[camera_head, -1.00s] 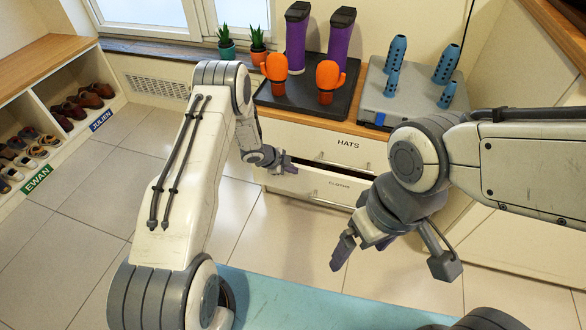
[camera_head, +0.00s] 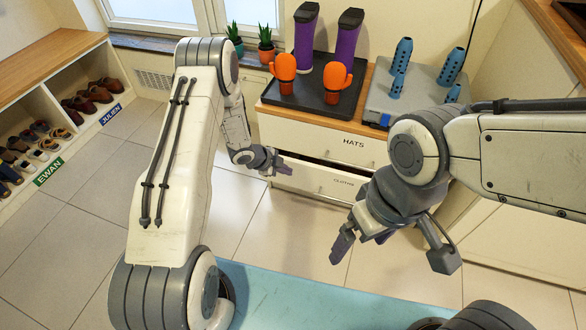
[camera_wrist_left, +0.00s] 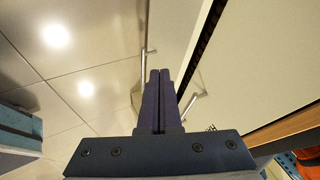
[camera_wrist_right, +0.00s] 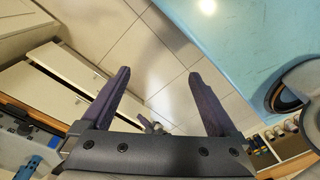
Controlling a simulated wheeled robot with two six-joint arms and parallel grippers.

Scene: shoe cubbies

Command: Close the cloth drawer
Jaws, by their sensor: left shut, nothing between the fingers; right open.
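The cloth drawer (camera_head: 318,181), a white front labelled CLOTHS, is below the HATS drawer in the cabinet. It stands partly open, with a dark gap along its top. My left gripper (camera_head: 284,167) is shut and empty at the drawer's left end; I cannot tell whether it touches the front. In the left wrist view its shut fingers (camera_wrist_left: 157,85) overlap the pale drawer front beside the dark gap. My right gripper (camera_head: 362,243) is open and empty, in front of the cabinet and nearer to me. Its spread fingers also show in the right wrist view (camera_wrist_right: 160,88).
The HATS drawer (camera_head: 300,133) looks shut. A shoe cubby (camera_head: 62,88) stands at left. Tiled floor before the cabinet is clear.

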